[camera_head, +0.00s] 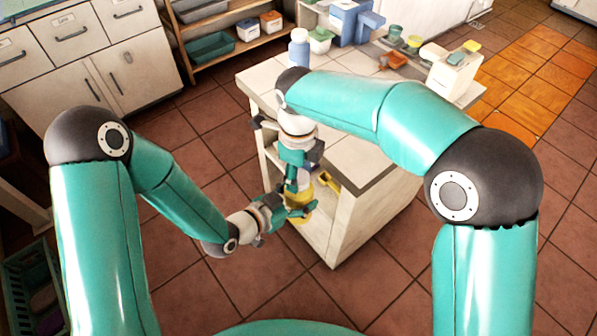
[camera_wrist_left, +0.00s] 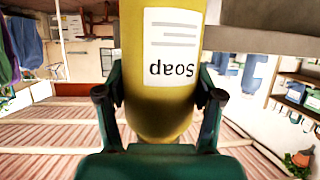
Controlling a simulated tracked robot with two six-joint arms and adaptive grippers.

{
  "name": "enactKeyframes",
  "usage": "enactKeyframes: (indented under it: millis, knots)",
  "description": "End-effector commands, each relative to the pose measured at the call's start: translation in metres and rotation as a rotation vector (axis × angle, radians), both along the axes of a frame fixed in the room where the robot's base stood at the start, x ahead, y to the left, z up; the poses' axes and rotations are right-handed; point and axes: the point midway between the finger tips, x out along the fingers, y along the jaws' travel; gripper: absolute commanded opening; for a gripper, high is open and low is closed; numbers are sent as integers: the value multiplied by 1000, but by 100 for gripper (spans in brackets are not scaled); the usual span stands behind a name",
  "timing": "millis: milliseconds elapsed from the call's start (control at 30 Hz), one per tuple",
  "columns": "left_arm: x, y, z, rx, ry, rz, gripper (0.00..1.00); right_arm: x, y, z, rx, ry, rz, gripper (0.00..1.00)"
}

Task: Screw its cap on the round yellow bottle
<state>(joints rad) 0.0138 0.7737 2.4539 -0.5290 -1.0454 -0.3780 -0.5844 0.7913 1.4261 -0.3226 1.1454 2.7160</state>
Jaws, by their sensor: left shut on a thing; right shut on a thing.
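The round yellow bottle (camera_head: 303,190) is in front of the washbasin cabinet, small and partly covered by both grippers. In the left wrist view the yellow bottle (camera_wrist_left: 160,107) fills the middle, with a white "Soap" label that appears upside down. My left gripper (camera_head: 299,206) is shut around the bottle, one finger on each side; its fingers also show in the left wrist view (camera_wrist_left: 158,95). My right gripper (camera_head: 296,180) points down directly above the bottle and is shut at its top. The cap is hidden between the right fingers, so I cannot see how it sits on the neck.
The pale cabinet (camera_head: 345,215) stands right behind the grippers. Tiled floor (camera_head: 215,285) lies free in front.

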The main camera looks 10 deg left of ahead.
Motion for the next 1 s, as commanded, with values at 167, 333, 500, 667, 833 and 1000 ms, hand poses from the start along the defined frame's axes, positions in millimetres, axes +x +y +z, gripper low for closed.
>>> enactKeyframes:
  millis: [167,333,500,667,833,1000]
  knots:
    - [-2,-1,0,1,0,-7,0,2,0,1,4,-8,-92,37]
    - [-2,-1,0,2,1,-7,0,3,0,1,4,-9,-91,38]
    - [-2,-1,0,1,0,-7,0,3,0,1,4,-9,-89,66]
    - [-1,-1,0,0,0,-4,0,2,0,1,2,-6,-88,73]
    - [-1,-1,1,0,-1,-3,0,1,0,1,2,-4,-88,73]
    - [0,0,1,0,-2,-2,0,2,0,14,2,-6,-87,73]
